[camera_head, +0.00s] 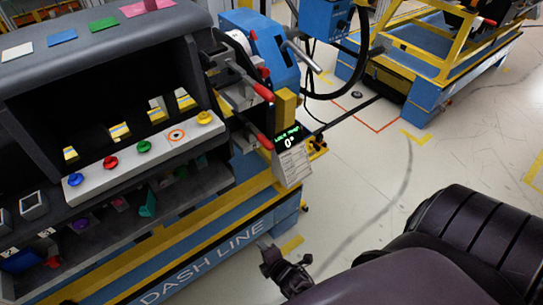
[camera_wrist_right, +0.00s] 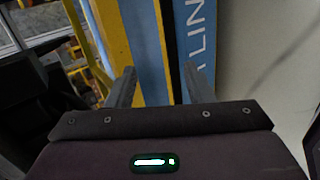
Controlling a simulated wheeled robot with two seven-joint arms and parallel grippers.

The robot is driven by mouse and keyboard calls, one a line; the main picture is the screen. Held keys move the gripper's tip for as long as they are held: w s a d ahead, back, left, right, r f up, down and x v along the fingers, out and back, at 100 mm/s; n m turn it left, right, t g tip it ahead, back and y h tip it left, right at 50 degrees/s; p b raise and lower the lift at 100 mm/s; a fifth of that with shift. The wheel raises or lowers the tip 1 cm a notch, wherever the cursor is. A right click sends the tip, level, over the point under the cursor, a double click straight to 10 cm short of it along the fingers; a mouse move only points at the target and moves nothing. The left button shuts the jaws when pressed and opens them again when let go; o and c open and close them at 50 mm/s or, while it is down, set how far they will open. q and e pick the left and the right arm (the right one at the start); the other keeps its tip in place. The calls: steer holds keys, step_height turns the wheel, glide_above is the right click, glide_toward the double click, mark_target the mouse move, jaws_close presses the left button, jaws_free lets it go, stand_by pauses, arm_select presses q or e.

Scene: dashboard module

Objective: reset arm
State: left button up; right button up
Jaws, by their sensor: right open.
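My right arm comes in from the lower right of the head view, and its gripper (camera_head: 270,256) hangs beside the lower front of the dashboard module (camera_head: 105,95). In the right wrist view its two fingers (camera_wrist_right: 160,88) are apart with nothing between them. Beyond them are the yellow and blue rails of the module's base (camera_wrist_right: 150,55), with white lettering. The gripper looks apart from the rails. My left gripper is not in view.
The module carries a light panel (camera_head: 145,150) with coloured knobs. A small display (camera_head: 288,140) and red-handled levers (camera_head: 262,92) project at its right end. A blue and yellow cart (camera_head: 430,70) stands at the back right. Bare floor (camera_head: 370,185) lies between them.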

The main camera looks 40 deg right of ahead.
steer(key=shift+s+d+f, duration=0.3)
steer(key=shift+f, duration=0.2)
steer(key=s+f+m+g, duration=0.3)
steer(key=s+f+m, duration=0.2)
steer(key=s, duration=0.4)
steer(key=s+f+m+g, duration=0.3)
steer(key=s+f+m, duration=0.1)
steer(key=s+f, duration=0.3)
steer(key=s+d+f+m+g, duration=0.1)
steer(key=s+f+m+g, duration=0.2)
steer(key=s, duration=0.8)
step_height(320, 180, down, 3)
steer(key=m, duration=0.2)
steer(key=shift+f+m+g+y, duration=0.2)
steer(key=shift+m+g+y, duration=0.1)
steer(key=shift+s, duration=0.1)
steer(key=shift+c, duration=1.3)
steer(key=shift+a, duration=0.1)
